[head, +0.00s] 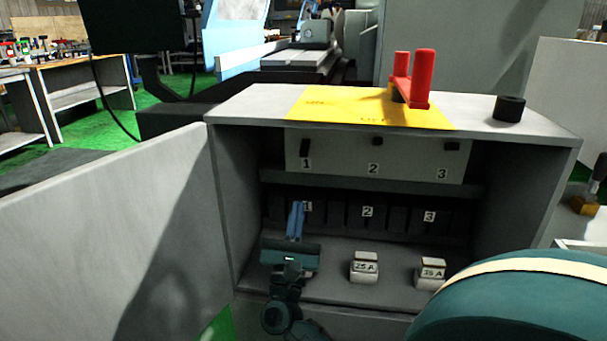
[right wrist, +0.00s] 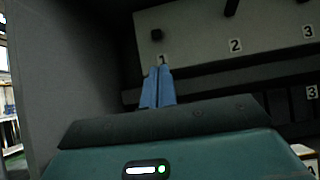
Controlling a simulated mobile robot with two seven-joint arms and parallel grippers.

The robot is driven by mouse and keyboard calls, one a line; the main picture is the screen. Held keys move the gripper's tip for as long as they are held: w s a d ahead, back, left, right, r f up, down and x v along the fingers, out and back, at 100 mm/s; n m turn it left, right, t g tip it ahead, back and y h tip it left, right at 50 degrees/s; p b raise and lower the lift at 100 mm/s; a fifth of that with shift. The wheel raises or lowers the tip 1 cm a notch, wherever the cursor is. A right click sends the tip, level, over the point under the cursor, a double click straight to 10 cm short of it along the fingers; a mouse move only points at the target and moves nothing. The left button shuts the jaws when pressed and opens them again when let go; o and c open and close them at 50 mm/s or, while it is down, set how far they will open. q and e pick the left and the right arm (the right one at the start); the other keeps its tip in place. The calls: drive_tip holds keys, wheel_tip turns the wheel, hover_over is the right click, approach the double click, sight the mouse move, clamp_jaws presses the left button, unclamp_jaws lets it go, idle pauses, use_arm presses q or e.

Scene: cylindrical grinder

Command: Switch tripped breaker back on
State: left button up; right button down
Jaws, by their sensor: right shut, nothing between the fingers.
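An open grey cabinet (head: 225,190) holds a pale panel with three black switch levers over labels 1, 2 and 3. Lever 1 (head: 305,147) looks longer in the head view than lever 2 (head: 377,141) and lever 3 (head: 451,146). In the right wrist view lever 1 (right wrist: 157,34) looks short and square, while lever 2 (right wrist: 231,7) looks longer. My right gripper (head: 297,205) is inside the cabinet, shut and empty, its blue fingertips (right wrist: 163,70) below lever 1. Contact with anything cannot be told. My left gripper is not in view.
Two fuse blocks, marked 25 A (head: 365,267) and 35 A (head: 431,273), stand on the cabinet floor. A red handle (head: 421,80) and a black knob (head: 509,107) are on top. The open door (head: 110,230) is at left. The cabinet's side walls limit sideways room.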

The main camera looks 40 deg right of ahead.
sight(305, 148)
use_arm(q)
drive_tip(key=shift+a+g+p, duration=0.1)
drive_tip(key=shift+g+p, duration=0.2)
drive_tip(key=shift+p, duration=0.05)
use_arm(e)
drive_tip(key=x, duration=1)
